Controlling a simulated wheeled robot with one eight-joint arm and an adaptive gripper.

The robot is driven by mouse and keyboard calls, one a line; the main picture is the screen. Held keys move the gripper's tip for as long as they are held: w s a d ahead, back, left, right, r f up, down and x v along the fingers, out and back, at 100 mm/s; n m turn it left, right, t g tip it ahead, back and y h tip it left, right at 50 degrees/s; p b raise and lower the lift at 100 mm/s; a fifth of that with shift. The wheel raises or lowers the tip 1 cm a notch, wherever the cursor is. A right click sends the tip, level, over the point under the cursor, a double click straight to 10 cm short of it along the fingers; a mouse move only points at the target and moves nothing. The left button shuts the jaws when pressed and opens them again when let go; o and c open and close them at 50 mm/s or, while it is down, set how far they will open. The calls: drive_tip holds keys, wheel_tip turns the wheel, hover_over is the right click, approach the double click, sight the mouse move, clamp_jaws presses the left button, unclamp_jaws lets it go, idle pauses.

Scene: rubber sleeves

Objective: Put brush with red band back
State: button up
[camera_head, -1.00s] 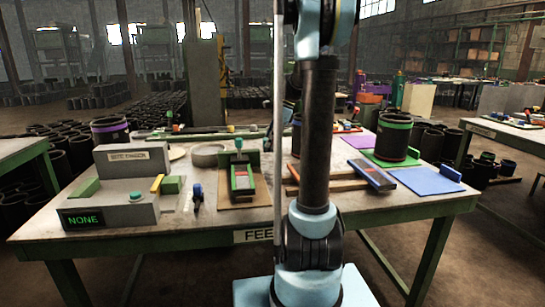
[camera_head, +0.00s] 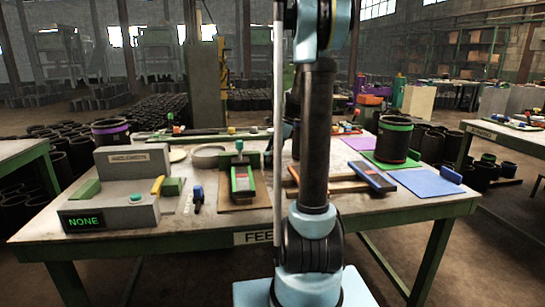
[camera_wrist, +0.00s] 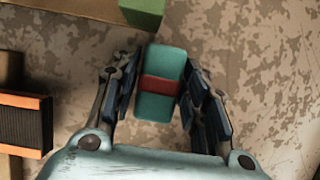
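In the wrist view a teal block-like piece with a red band across it, which looks like the brush (camera_wrist: 160,85), lies between the fingers of my gripper (camera_wrist: 162,78), slightly tilted. One finger is on each side of it, and the gaps are very small. Whether the pads press on it I cannot tell. Speckled table surface shows around it. In the head view my arm stands in front of the table's middle and hides my gripper and this piece.
In the wrist view a green block (camera_wrist: 143,12) is just beyond the fingers, and an orange-edged black piece (camera_wrist: 25,122) is at left. In the head view the table (camera_head: 100,240) holds a grey console (camera_head: 125,212), a green-banded sleeve (camera_head: 392,140) and a blue mat (camera_head: 425,184).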

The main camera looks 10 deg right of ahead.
drive_tip(key=shift+r, duration=0.15)
drive_tip(key=v, duration=1.2)
idle(0.3)
